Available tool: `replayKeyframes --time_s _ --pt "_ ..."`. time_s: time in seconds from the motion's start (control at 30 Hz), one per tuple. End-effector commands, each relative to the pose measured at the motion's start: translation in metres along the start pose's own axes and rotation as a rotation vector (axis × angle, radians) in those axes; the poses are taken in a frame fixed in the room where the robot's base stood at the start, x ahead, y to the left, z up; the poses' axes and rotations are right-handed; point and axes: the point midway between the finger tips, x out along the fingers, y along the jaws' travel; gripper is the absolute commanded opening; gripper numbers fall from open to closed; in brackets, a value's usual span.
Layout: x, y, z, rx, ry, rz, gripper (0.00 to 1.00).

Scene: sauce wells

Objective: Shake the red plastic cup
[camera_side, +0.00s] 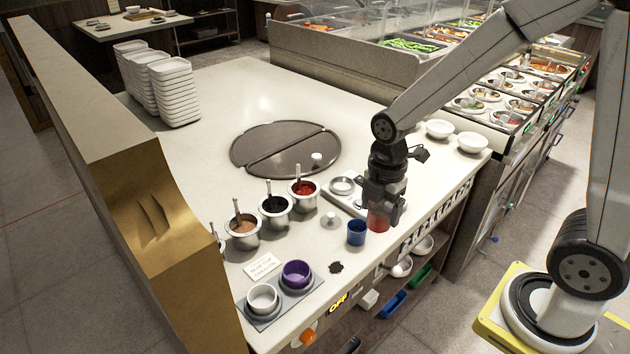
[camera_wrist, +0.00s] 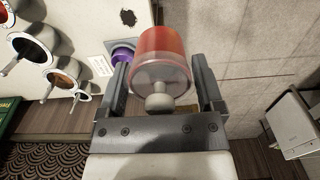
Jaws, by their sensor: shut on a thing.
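The red plastic cup (camera_side: 378,221) is between the fingers of my gripper (camera_side: 386,185) near the front edge of the counter. In the wrist view, the cup (camera_wrist: 163,50) is translucent red, with a clear lid-like end and a grey round knob (camera_wrist: 160,102) facing the camera. The fingers of my gripper (camera_wrist: 160,78) are on either side of it, shut on it. In the side view the gripper covers the top of the cup. I cannot tell exactly how far the cup is above the counter.
A blue cup (camera_side: 357,233) stands close left of the red cup. Steel sauce pots (camera_side: 243,232), a white bowl (camera_side: 262,299) and a purple bowl (camera_side: 296,274) stand further left. A dark patch (camera_side: 336,267) lies on the counter. White bowls (camera_side: 440,129) stand behind my gripper.

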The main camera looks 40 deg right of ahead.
Motion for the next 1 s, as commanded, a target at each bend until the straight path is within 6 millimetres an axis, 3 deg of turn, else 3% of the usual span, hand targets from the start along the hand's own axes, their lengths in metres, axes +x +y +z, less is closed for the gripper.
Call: replayKeyframes --time_s 0.43,0.8,1.0 --pt "0.000 0.000 0.000 -0.002 0.000 0.000 0.29" --pt "0.000 -0.002 -0.035 -0.005 0.000 0.000 0.29" --pt "0.000 -0.002 -0.043 -0.001 0.000 0.000 0.29"
